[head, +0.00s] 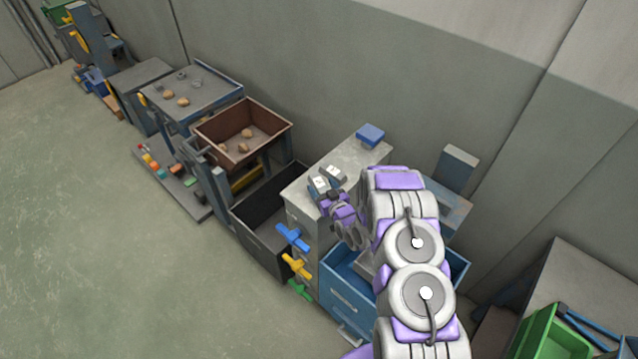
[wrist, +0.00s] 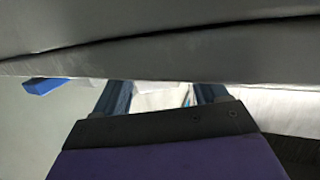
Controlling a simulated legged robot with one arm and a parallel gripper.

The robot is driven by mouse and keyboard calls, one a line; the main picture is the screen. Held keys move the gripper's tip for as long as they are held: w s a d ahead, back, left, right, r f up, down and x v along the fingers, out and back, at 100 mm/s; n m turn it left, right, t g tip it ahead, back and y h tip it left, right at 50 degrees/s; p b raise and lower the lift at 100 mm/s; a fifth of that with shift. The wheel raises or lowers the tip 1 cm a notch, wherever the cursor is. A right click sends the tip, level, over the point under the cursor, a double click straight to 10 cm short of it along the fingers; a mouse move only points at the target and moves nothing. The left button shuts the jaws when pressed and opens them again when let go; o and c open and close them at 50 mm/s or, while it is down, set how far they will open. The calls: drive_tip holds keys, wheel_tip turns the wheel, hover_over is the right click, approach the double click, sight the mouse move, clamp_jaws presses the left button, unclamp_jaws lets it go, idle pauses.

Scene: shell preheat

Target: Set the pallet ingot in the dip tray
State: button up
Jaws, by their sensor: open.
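My gripper (head: 327,181) is open, at the front edge of the grey cabinet top (head: 352,157). It also shows in the wrist view (wrist: 163,95), where its two blue fingers stand apart with a pale surface visible between them. I see nothing held. I cannot single out the pallet ingot in either view. I cannot tell which container is the dip tray. A black open bin (head: 248,232) stands left of the cabinet, and a blue open bin (head: 345,296) stands right of it, partly hidden by my arm.
A blue block (head: 370,134) sits at the back of the cabinet top. Blue, yellow and green handles (head: 294,265) jut from the cabinet front. A brown open box (head: 274,116) holds several tan lumps. A green crate (head: 540,338) is at lower right. The floor at left is clear.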

drive_tip(key=v, duration=0.8)
drive_tip(key=shift+s, duration=0.35)
drive_tip(key=shift+d+r, duration=0.15)
drive_tip(key=shift+d, duration=0.05)
